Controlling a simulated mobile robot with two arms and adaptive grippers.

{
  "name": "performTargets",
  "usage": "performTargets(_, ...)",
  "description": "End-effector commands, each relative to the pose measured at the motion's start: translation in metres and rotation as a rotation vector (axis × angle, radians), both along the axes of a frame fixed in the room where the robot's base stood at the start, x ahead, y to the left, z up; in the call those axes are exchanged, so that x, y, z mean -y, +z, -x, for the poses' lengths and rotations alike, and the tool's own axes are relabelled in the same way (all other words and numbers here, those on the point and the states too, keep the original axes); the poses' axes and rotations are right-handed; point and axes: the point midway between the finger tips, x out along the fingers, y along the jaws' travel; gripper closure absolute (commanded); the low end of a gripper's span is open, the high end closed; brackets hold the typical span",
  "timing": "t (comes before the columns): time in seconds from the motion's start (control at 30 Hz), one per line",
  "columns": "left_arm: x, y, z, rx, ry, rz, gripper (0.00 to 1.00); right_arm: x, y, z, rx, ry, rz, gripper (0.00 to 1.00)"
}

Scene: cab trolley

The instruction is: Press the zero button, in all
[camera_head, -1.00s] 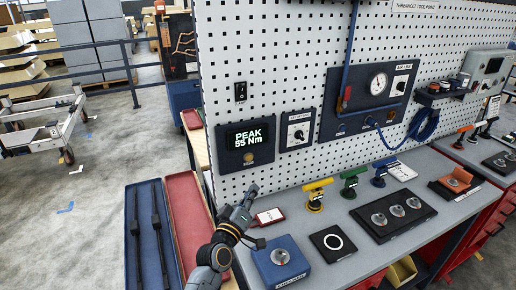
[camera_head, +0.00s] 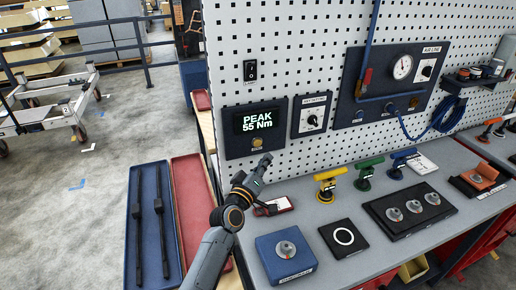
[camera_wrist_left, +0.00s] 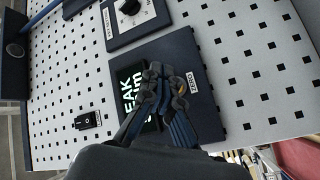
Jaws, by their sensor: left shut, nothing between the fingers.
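The zero button (camera_head: 257,143) is a small round brass-coloured knob low on the dark display panel (camera_head: 234,149). The panel reads PEAK 55 Nm and hangs on the white pegboard. My left gripper (camera_head: 265,160) is shut and empty, with its tips pointing up just below the button in the head view. In the left wrist view, the shut fingers (camera_wrist_left: 166,78) lie in front of the panel (camera_wrist_left: 199,60) and cover part of its screen. The label ZERO shows beside them, and the button is mostly hidden. I cannot tell whether the tips touch it. My right gripper is not in view.
The grey bench (camera_head: 322,195) below holds a blue block (camera_head: 266,251), coloured tools and a red-edged tag (camera_head: 278,206) close to my left gripper. A black switch (camera_head: 250,70) sits above the panel, and a dial box (camera_head: 311,114) to its right.

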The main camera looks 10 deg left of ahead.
Motion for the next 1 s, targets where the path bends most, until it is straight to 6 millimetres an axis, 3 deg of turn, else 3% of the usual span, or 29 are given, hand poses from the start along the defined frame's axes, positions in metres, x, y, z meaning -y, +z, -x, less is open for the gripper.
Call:
performTargets(0.17,-0.014,-0.003,-0.021,0.002,0.000,-0.002,1.00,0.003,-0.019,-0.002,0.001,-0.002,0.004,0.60)
performTargets(0.47,-0.026,-0.001,-0.038,0.000,0.000,-0.001,1.00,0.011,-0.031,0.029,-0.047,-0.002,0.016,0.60)
performTargets(1.0,-0.027,0.000,-0.039,0.000,0.000,-0.001,1.00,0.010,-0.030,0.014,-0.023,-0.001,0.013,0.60)
